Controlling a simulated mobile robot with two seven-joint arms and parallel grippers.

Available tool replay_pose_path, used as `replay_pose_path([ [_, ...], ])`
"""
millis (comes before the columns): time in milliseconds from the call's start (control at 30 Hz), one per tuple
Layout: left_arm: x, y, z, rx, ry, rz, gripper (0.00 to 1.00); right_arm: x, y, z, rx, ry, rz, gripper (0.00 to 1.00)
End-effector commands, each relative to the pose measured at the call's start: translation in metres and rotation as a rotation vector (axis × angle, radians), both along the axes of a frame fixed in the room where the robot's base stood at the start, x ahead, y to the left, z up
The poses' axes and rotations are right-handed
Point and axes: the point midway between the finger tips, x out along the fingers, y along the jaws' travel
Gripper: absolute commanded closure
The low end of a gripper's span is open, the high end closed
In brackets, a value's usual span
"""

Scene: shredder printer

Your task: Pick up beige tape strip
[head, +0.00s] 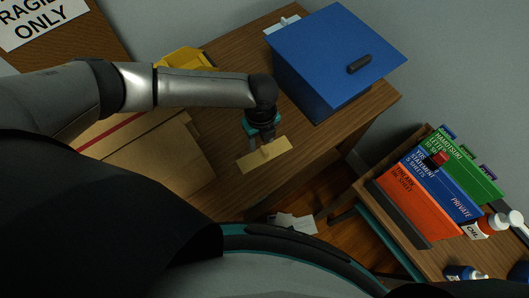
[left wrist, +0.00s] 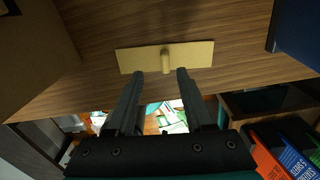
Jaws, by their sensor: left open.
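The beige tape strip (head: 263,155) lies on the wooden table near its front edge, with a small round-ended peg standing at its middle. In the left wrist view the strip (left wrist: 190,54) lies crosswise just beyond my fingertips. My left gripper (head: 262,136) is above the strip in the head view. In the left wrist view its two fingers (left wrist: 167,75) are apart, with the peg lined up between their tips and nothing held. Contact with the peg cannot be made out. My right gripper is not in view.
A cardboard box (head: 185,165) stands left of the strip, and a blue box (head: 325,60) with a dark handle stands behind right. A yellow tray (head: 185,58) is at the back. Colored binders (head: 440,195) and bottles fill a side table. Papers (head: 293,223) lie on the floor.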

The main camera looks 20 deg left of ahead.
Motion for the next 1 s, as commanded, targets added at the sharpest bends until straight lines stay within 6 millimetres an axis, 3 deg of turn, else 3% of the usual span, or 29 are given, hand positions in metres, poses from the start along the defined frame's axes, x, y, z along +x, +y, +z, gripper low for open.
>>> replay_pose_path([
  [433, 0.004, -0.007, -0.048, 0.001, 0.001, 0.0, 0.47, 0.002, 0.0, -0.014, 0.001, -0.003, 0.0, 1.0],
  [767, 0.004, -0.007, -0.052, -0.001, -0.001, -0.001, 0.47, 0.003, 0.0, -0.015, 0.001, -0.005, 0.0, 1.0],
  [1000, 0.004, -0.007, -0.052, -0.001, -0.001, 0.0, 0.74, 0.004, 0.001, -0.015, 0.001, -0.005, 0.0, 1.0],
])
